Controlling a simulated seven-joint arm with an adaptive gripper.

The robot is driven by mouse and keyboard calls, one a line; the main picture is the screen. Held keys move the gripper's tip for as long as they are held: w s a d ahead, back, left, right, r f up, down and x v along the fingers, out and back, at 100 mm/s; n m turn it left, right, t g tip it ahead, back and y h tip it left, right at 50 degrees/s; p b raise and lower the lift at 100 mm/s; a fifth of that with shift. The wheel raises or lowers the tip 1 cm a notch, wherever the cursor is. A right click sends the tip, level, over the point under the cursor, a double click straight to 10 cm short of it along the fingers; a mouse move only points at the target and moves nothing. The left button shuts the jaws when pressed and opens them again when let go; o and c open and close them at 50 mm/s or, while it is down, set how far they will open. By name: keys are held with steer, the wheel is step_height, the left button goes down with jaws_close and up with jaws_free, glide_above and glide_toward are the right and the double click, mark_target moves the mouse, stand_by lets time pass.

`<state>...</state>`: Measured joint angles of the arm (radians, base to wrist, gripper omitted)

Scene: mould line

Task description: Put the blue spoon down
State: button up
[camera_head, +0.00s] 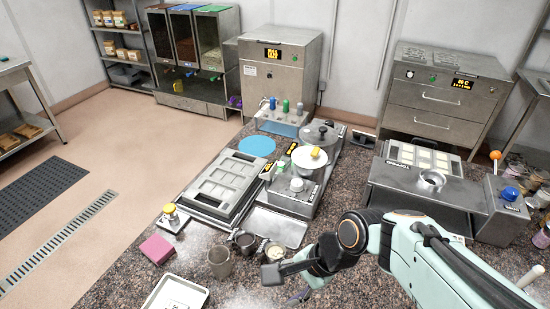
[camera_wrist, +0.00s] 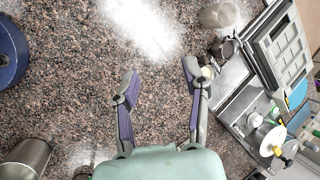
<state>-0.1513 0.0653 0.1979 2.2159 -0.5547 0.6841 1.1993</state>
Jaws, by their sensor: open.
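My gripper (camera_wrist: 161,72) is open in the wrist view. Its two purple-lined fingers stand well apart, with only bare speckled counter between and below them. No blue spoon can be made out between the fingers or on the counter nearby. In the head view my arm's end is low over the front of the counter, and the fingers are mostly hidden. A blue-topped handle (camera_head: 272,103) stands beside green and white ones in a holder at the back; I cannot tell whether it is a spoon.
White powder (camera_wrist: 145,25) lies on the counter. A beaker (camera_head: 220,262) and a dark pitcher (camera_head: 244,241) stand left of my arm. A pink block (camera_head: 157,249), a white tray (camera_head: 176,294) and a grey mould (camera_head: 228,180) are further left. A metal cup (camera_wrist: 27,158) stands lower left in the wrist view.

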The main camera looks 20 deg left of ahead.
steer(key=s+a+f+g+y, duration=0.1)
steer(key=s+a+f+g, duration=0.4)
steer(key=a, duration=0.4)
steer(key=s+a+f+g, duration=0.1)
steer(key=s+f+g, duration=0.1)
steer(key=s, duration=0.3)
steer(key=s+a+f+n+g+h, duration=0.1)
steer(key=s+a+f+g, duration=0.1)
steer(key=s+f, duration=0.3)
steer(key=s+a+f+g, duration=0.2)
steer(key=s+f+g, duration=0.1)
steer(key=s, duration=0.4)
steer(key=shift+s+a+f+h, duration=0.2)
steer(key=shift+f+h, duration=0.1)
steer(key=shift+f, duration=0.1)
steer(key=shift+n, duration=0.3)
steer(key=x, duration=0.7)
steer(key=shift+d+r, duration=0.1)
steer(key=shift+r, duration=0.05)
jaws_close()
